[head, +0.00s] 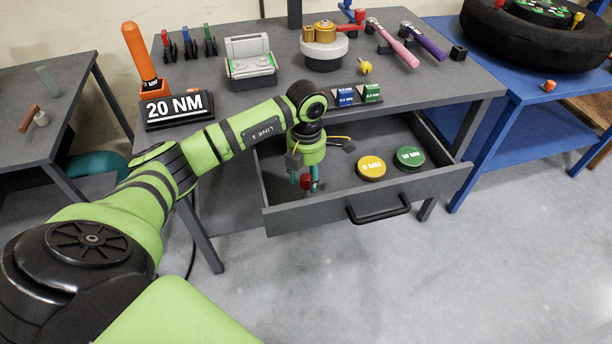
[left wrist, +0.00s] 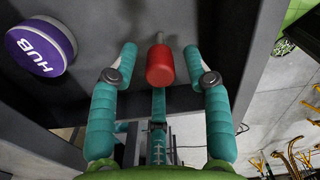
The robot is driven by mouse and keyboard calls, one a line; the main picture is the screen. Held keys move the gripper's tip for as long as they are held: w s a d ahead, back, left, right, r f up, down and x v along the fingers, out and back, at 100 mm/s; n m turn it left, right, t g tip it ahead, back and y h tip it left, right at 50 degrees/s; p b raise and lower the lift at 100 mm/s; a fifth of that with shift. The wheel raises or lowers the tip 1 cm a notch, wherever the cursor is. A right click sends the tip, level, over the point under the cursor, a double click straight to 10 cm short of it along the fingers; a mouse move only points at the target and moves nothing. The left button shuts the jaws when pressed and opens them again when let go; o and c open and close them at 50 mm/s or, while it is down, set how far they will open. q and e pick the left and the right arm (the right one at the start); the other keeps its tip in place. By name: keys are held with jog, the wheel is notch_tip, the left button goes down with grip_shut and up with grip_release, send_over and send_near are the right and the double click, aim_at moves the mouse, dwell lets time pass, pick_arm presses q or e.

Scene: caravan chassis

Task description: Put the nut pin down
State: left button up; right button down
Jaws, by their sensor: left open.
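The nut pin, a red cylinder with a pale grey tip (left wrist: 160,66), lies between the teal fingers of my left gripper (left wrist: 161,60) in the left wrist view. Gaps show on both sides of it, so the fingers are open around it and not clamped. In the head view my left gripper (head: 305,184) points down inside the open drawer (head: 335,212), near its left front, with the red nut pin (head: 305,181) between the fingertips. Whether the pin rests on the drawer floor cannot be told for sure. My right gripper is not in view.
A yellow disc (head: 371,167) and a green disc (head: 410,157) lie in the drawer's right half. A purple HUB disc (left wrist: 40,47) lies close to the gripper. The drawer walls surround it. Tools and a 20 NM sign (head: 175,109) stand on the workbench above.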

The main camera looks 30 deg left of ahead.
pick_arm(q)
notch_tip(320, 180, up, 12)
jog(key=shift+f+b, duration=0.25)
jog(key=shift+b, duration=0.05)
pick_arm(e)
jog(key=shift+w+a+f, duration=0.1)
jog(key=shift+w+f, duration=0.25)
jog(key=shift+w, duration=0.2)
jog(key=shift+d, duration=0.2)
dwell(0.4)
